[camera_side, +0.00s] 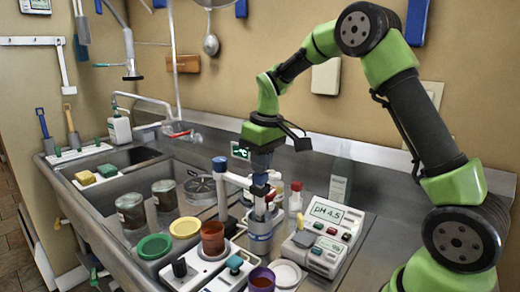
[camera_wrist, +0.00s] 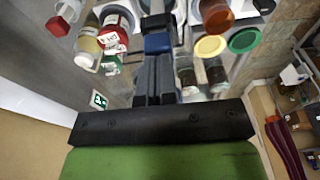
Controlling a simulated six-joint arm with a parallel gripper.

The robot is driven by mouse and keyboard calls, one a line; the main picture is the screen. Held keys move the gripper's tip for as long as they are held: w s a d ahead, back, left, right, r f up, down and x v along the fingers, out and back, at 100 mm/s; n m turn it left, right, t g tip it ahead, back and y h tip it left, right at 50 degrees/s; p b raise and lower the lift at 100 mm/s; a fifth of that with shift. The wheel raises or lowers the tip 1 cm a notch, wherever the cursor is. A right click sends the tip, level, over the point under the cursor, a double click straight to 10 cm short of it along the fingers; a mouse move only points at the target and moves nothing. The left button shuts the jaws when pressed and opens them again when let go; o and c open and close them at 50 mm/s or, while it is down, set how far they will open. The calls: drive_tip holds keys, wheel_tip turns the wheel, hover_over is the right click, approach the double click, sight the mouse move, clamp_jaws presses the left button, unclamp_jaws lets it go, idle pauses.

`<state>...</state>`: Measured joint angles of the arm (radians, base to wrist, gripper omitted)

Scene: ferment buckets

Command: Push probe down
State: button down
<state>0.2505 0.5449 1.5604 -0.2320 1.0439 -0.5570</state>
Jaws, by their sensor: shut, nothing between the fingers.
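My gripper (camera_side: 260,164) points down over the sink-side counter with its dark fingers together. The blue-topped probe (camera_side: 260,180) stands upright directly below the fingertips, in a stand beside a pale post. In the wrist view the shut fingers (camera_wrist: 155,62) reach to the blue top (camera_wrist: 157,43). They look touching or almost touching; I cannot tell which. The probe's lower end is hidden among the holder and vessels. The pH meter (camera_side: 327,214) to the right reads "pH 4.5".
An orange-brown cup (camera_side: 212,238) and a purple cup (camera_side: 262,280) stand in front. Yellow (camera_side: 185,227) and green (camera_side: 154,246) lids lie to the left. Jars (camera_side: 131,210) stand near the sink. White-and-red bottles (camera_side: 295,198) are close to the probe's right.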

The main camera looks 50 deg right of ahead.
drive_tip(key=shift+r, duration=2.55)
idle(0.5)
